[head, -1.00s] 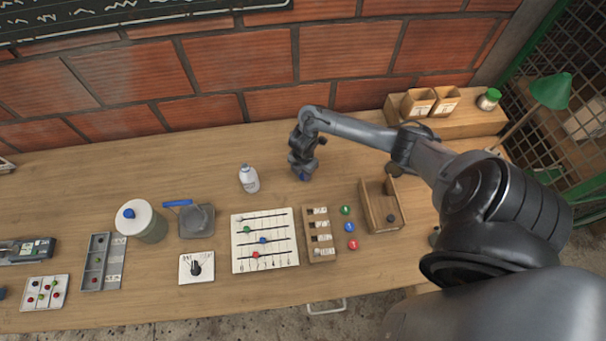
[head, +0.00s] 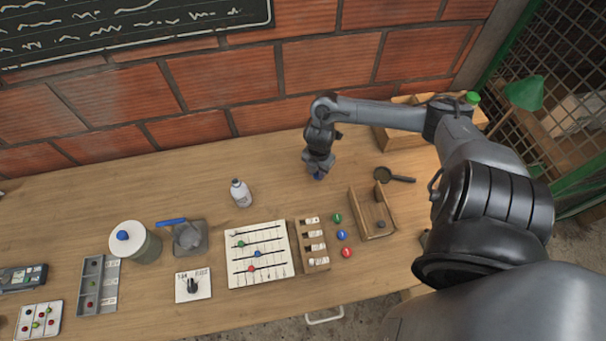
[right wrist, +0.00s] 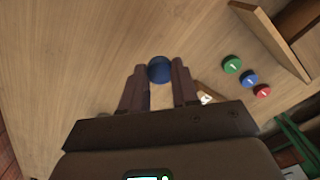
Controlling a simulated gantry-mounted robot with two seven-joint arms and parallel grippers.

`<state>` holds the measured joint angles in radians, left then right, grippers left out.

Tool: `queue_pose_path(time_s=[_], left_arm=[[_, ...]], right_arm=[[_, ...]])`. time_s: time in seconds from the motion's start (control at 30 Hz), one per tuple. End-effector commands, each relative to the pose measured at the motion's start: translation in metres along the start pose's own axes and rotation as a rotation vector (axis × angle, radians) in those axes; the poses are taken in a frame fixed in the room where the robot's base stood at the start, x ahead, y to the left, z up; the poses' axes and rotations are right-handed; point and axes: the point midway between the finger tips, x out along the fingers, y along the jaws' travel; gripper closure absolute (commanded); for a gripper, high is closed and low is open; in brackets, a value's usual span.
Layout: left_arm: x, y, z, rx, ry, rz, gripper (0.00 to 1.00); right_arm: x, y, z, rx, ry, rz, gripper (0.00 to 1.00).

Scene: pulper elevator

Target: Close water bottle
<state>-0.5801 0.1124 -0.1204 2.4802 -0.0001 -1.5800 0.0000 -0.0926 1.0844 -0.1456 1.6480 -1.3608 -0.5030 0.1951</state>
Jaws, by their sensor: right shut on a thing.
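A white water bottle (head: 241,193) with a greyish body stands upright on the table, left of my right gripper. My right gripper (head: 317,174) points down near the back of the table, shut on a small round blue cap (head: 318,177). In the right wrist view the blue cap (right wrist: 160,70) sits between the fingertips of the gripper (right wrist: 158,82). I cannot tell whether the cap touches the table. The bottle does not show clearly in the wrist view. My left gripper is not in view.
A slider board (head: 282,279) and a switch block (head: 314,262) lie in front. Green, blue (head: 342,236) and red buttons and a wooden tray (head: 360,222) are to the right. A lidded canister (head: 150,249) stands left. Table between bottle and gripper is clear.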

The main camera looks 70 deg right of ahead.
Motion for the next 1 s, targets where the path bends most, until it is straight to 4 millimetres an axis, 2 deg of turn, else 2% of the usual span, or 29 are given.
queue_pose_path(time_s=[0.1,0.33,0.97,1.0], left_arm=[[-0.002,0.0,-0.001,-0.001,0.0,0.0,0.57],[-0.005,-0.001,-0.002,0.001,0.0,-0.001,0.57],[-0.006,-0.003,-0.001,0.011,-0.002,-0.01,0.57],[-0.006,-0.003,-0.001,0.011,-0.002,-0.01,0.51]], right_arm=[[-0.009,-0.013,0.008,-0.007,-0.003,-0.004,0.98],[-0.017,-0.025,0.017,-0.001,0.0,-0.003,0.98],[-0.021,-0.029,0.019,-0.002,0.001,0.0,0.98],[-0.021,-0.029,0.019,-0.002,0.001,0.0,0.98]])
